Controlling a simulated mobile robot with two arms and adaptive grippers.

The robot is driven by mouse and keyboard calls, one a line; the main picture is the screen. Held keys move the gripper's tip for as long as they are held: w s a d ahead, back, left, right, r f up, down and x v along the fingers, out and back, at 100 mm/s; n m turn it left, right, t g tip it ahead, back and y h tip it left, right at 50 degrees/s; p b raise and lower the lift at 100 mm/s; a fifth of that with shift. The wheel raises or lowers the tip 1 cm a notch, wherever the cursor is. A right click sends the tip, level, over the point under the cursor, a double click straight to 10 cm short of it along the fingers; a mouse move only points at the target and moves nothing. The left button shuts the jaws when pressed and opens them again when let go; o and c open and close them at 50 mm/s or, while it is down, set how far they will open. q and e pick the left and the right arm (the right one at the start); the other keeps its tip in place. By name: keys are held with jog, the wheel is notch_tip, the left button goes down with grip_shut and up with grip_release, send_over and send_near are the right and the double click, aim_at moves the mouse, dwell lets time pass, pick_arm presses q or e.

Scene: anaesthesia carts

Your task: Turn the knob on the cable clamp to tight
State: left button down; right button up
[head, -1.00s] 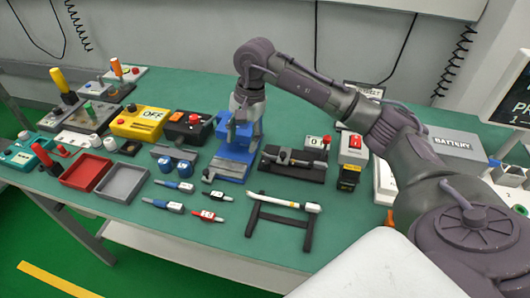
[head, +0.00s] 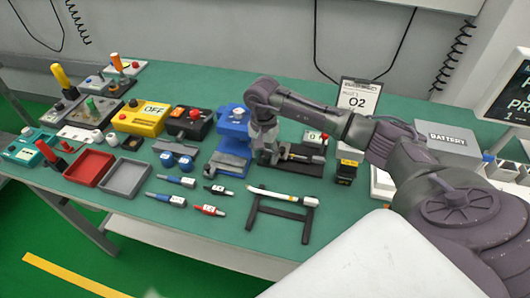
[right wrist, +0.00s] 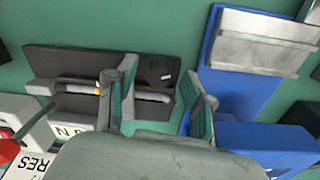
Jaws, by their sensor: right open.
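The black base (head: 305,165), which looks like the cable clamp, lies on the green table with a grey rod-like cable along it. In the right wrist view the base (right wrist: 60,62) carries the cable (right wrist: 72,88) with a yellow ring on it. My right gripper (head: 266,156) is open and empty over the left end of this base. In the wrist view its two fingers (right wrist: 163,88) stand apart, with the base's end and the cable's end between them. I cannot make out the knob clearly; the gripper hides part of the base. My left gripper is not in view.
A blue vise-like fixture (head: 232,125) stands close to the left of the gripper. A box with a red button (head: 316,137) stands behind the base. A white rod on a black stand (head: 283,196) lies in front. Red (head: 90,167) and grey (head: 125,177) trays are at left.

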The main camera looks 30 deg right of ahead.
aim_at(264, 156)
jog(key=shift+f, duration=0.45)
jog(key=shift+c, duration=0.3)
grip_shut()
jog(key=shift+m+b, duration=0.45)
jog(key=shift+m, duration=0.35)
jog(key=shift+o, duration=0.3)
grip_release()
jog(key=shift+r, duration=0.15)
notch_tip(264, 156, up, 12)
jog(key=shift+w, duration=0.2)
